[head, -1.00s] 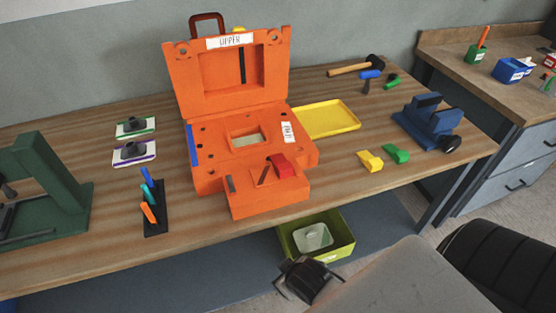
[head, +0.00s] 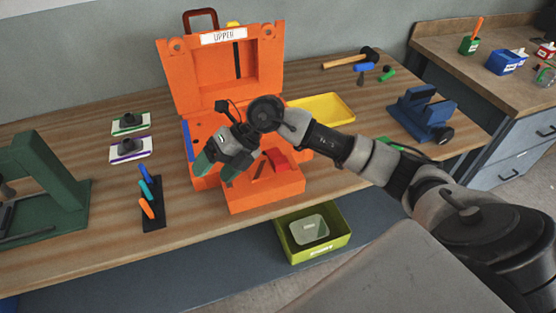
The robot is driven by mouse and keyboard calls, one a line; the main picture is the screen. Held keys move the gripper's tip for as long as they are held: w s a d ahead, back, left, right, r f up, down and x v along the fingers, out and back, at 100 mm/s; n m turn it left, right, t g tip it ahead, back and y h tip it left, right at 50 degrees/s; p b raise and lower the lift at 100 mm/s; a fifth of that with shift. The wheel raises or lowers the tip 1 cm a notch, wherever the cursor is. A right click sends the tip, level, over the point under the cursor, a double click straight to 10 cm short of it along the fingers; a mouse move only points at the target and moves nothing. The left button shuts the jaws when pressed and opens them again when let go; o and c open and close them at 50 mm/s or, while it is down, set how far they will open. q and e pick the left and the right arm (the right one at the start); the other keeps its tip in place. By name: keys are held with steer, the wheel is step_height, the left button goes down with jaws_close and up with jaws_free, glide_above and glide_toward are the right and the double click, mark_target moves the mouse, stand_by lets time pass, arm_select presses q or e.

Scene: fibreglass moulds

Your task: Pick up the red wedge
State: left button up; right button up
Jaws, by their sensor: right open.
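The red wedge (head: 278,161) lies on the front part of the open orange mould (head: 264,193), near a dark slot. My right arm reaches in from the right across the table. My right gripper (head: 215,172) is open and empty, with green-tipped fingers pointing down over the left part of the mould, left of the red wedge and apart from it. The wrist and forearm hide the middle of the mould and its side label. My left gripper is not in view.
The mould's raised lid (head: 205,80) marked UPPER stands behind my gripper. A yellow tray (head: 325,108) and a blue vise (head: 424,114) are to the right. A rack of coloured-handled tools (head: 152,208) stands left. A green bin (head: 292,246) is below the table edge.

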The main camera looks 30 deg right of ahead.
steer(key=w+d+m+h, duration=0.1)
steer(key=w+d+h, duration=0.1)
steer(key=d+h, duration=0.65)
steer(key=r+m+g, duration=0.1)
steer(key=g, duration=0.1)
glide_above(281, 161)
steer(key=shift+m+h, duration=0.3)
steer(key=shift+h, duration=0.15)
steer(key=f, duration=0.3)
steer(key=f+p, duration=0.1)
steer(key=shift+w+f, duration=0.25)
steer(key=shift+f, duration=0.1)
steer(key=f, duration=0.1)
steer(key=f+p, duration=0.1)
steer(key=f, duration=0.1)
steer(key=f+p, duration=0.1)
steer(key=f, duration=0.1)
steer(key=shift+s+f, duration=0.25)
steer(key=shift+f, duration=0.2)
steer(key=c, duration=1)
steer(key=shift+r, duration=0.15)
